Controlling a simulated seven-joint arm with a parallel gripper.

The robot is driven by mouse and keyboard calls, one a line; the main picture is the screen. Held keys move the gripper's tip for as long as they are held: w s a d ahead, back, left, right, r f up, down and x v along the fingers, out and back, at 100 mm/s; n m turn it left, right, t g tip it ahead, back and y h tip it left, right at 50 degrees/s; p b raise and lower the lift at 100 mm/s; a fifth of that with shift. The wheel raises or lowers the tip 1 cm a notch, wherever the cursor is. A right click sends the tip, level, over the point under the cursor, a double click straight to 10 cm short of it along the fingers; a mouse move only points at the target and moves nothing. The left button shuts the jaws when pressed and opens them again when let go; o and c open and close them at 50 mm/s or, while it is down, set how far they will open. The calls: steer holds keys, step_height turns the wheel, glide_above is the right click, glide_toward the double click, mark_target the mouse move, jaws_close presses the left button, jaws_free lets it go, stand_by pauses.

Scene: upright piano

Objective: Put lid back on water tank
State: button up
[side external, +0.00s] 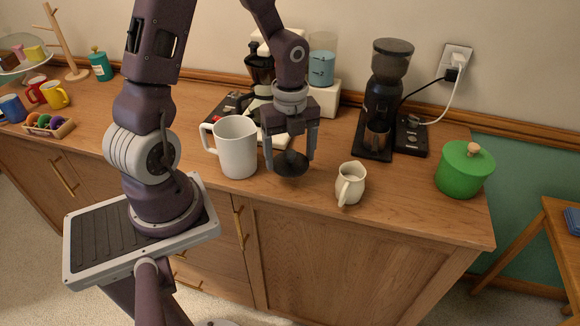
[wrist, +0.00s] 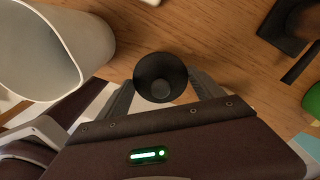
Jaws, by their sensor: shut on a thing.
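My gripper (side external: 289,158) hangs over the counter between the white mug and the cream jug. The arm hides part of the machine.
The large white mug (side external: 237,148) is close on the gripper's left. The cream jug (side external: 350,184) stands to its right. A black grinder (side external: 385,95) and green pot (side external: 464,170) are farther right. The wooden counter (side external: 410,195) is clear between jug and pot.

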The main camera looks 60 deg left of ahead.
mark_target(290, 161)
step_height(290, 161, down, 4)
steer(key=shift+f, duration=0.1)
steer(key=o, duration=1.5)
steer(key=shift+n, duration=0.3)
step_height(290, 161, up, 13)
steer(key=shift+s+d+f, duration=0.1)
steer(key=shift+d, duration=0.05)
steer(key=s+d+r+n+t, duration=0.2)
steer(key=s+d+r+n, duration=0.1)
steer(key=n, duration=0.3)
steer(key=s+d+r+n+t, duration=0.1)
steer(key=s+d+r+n, duration=0.2)
steer(key=s+r+n, duration=0.1)
steer(key=s+d+r+n+t, duration=0.2)
steer(key=s+d+r+n, duration=0.1)
steer(key=n, duration=0.6)
steer(key=shift+s+d+r+t, duration=0.15)
steer(key=shift+s+r, duration=0.2)
steer(key=shift+s, duration=0.3)
steer(key=shift+s+d+r+t, duration=0.15)
steer(key=shift+s+r, duration=0.15)
steer(key=shift+s, duration=0.3)
